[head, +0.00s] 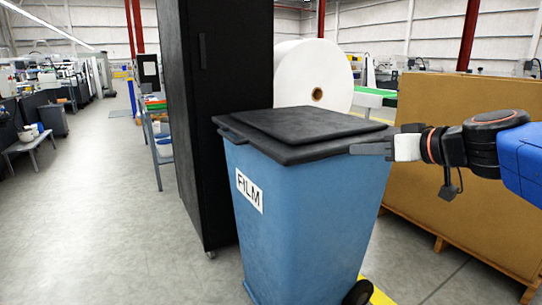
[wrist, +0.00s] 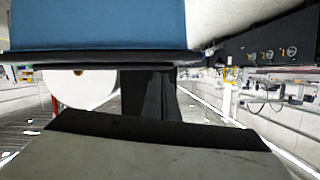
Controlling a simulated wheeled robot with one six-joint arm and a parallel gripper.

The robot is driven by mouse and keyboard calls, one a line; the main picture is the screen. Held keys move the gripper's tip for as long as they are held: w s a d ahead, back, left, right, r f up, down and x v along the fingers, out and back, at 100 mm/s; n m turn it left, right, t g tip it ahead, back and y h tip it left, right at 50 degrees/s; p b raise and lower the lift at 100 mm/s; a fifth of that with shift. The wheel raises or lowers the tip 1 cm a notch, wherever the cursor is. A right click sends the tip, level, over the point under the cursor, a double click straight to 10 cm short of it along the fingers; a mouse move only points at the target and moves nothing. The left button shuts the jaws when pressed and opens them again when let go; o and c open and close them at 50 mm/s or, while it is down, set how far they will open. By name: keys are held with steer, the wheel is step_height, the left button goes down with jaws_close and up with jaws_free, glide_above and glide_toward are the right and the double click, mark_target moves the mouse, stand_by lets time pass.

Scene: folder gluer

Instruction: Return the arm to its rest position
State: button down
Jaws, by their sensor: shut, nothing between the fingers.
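My gripper (head: 368,149) is at the right in the head view, at the end of my arm, which reaches in from the right edge. Its fingers point left, at the right edge of the black lid (head: 300,133) of the blue film bin (head: 300,215). Whether the fingers touch the lid or are in front of it, I cannot tell. The fingers are shut and hold nothing. In the wrist view the blue bin (wrist: 100,25) fills the top, upside down, with the lid's dark edge (wrist: 110,58) below it.
A tall black cabinet (head: 205,100) stands behind the bin at left. A large white roll (head: 308,75) is behind the lid. A big brown carton (head: 450,210) on a pallet stands beside my arm at right. The floor at left is clear.

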steer(key=s+d+f+m+g+h, duration=0.2)
steer(key=s+d+f+g+h, duration=0.1)
steer(key=s+f, duration=0.7)
steer(key=s+d+f+m+g+h, duration=0.2)
steer(key=s+d+f+g+h, duration=0.2)
steer(key=s+f, duration=0.6)
step_height(320, 180, down, 8)
steer(key=shift+s+d+r+m+h, duration=0.2)
steer(key=shift+s+d+m+h, duration=0.15)
steer(key=shift+d+m+h, duration=0.05)
